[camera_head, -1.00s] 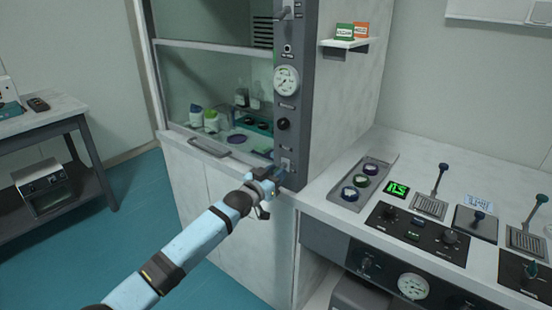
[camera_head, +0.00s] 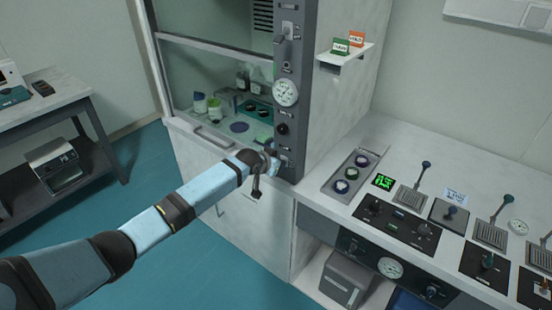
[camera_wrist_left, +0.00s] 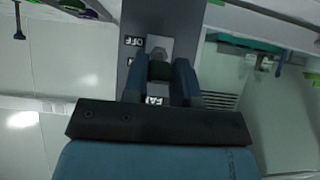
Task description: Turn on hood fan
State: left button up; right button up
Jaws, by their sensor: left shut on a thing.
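The fume hood's grey control panel (camera_head: 291,112) runs down its right front edge. My left gripper (camera_head: 272,158) is at the bottom of this panel, and its arm comes in from the left. In the left wrist view, the blue fingers of my left gripper (camera_wrist_left: 162,71) are shut around a small dark switch lever (camera_wrist_left: 159,68). The lever sits on a pale switch plate (camera_wrist_left: 158,43), between an "OFF" label (camera_wrist_left: 136,41) and a partly covered "FAN" label (camera_wrist_left: 154,100). The lever's exact position is hard to tell. My right gripper is out of view.
A gauge (camera_head: 285,93) and a black knob (camera_head: 282,129) sit above on the panel. Bottles (camera_head: 214,108) stand inside the hood behind its sash. A counter with a tray (camera_head: 351,174) and control boxes (camera_head: 397,222) is at right. A side table (camera_head: 42,107) stands at left.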

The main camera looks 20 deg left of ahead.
pick_arm(q)
jog(key=shift+g, duration=0.3)
jog(key=o, duration=0.9)
jog(key=v, duration=1.4)
jog(key=shift+f, duration=0.1)
